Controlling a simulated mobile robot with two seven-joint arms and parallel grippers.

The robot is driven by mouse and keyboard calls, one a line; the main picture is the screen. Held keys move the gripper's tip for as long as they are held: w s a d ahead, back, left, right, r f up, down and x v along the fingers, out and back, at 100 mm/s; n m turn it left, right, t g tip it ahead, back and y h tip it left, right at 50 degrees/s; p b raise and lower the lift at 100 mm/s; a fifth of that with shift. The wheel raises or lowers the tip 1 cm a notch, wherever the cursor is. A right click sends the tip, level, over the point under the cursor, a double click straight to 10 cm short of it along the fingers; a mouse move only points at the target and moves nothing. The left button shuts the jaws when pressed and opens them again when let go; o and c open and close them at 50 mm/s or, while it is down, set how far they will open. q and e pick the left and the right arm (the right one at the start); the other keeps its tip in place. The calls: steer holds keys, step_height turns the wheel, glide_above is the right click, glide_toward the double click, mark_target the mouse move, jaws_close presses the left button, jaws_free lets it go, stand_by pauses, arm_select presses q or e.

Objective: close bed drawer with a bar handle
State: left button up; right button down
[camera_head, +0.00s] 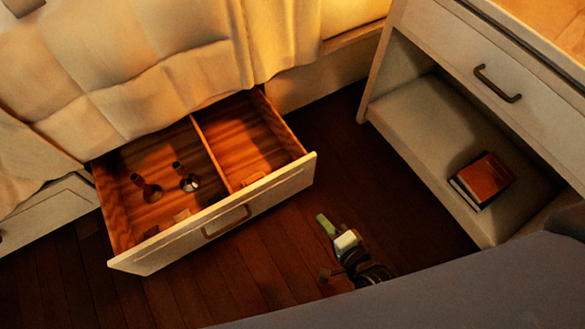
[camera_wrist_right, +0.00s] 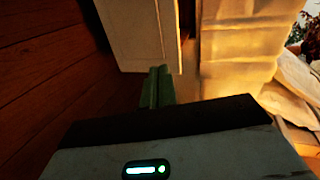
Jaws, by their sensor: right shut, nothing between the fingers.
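The bed drawer (camera_head: 215,210) stands pulled out from under the bed in the head view. Its pale front carries a bar handle (camera_head: 226,222). Several small items, two of them dark and upright-looking, lie inside, and a divider splits it. My right gripper (camera_head: 324,222) is to the right of the drawer front, low over the floor, apart from the handle. Its green fingers are together and empty. In the right wrist view the shut green fingers (camera_wrist_right: 157,86) point toward a pale panel (camera_wrist_right: 140,35), probably the drawer front; any contact is unclear. My left gripper is not in view.
A nightstand (camera_head: 408,60) with its own drawer and bar handle (camera_head: 497,84) stands at the right, with an orange-covered book (camera_head: 483,180) on its shelf. The bed cover (camera_head: 150,60) hangs above the open drawer. Dark wooden floor (camera_head: 400,190) is free between drawer and nightstand.

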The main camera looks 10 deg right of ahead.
steer(key=w, duration=0.2)
steer(key=b, duration=0.5)
glide_toward(287, 173)
steer(key=shift+m+t, duration=0.3)
steer(key=shift+m, duration=0.1)
steer(key=x, duration=0.2)
steer(key=f+x, duration=0.1)
steer(key=x, duration=0.2)
steer(key=shift+f, duration=0.15)
steer(key=shift+w+a, duration=0.25)
steer(key=shift+w, duration=0.3)
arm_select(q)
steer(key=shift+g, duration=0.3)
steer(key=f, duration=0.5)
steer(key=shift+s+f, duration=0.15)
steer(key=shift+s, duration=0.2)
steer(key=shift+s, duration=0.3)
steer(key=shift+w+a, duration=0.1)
arm_select(e)
steer(key=shift+w, duration=0.1)
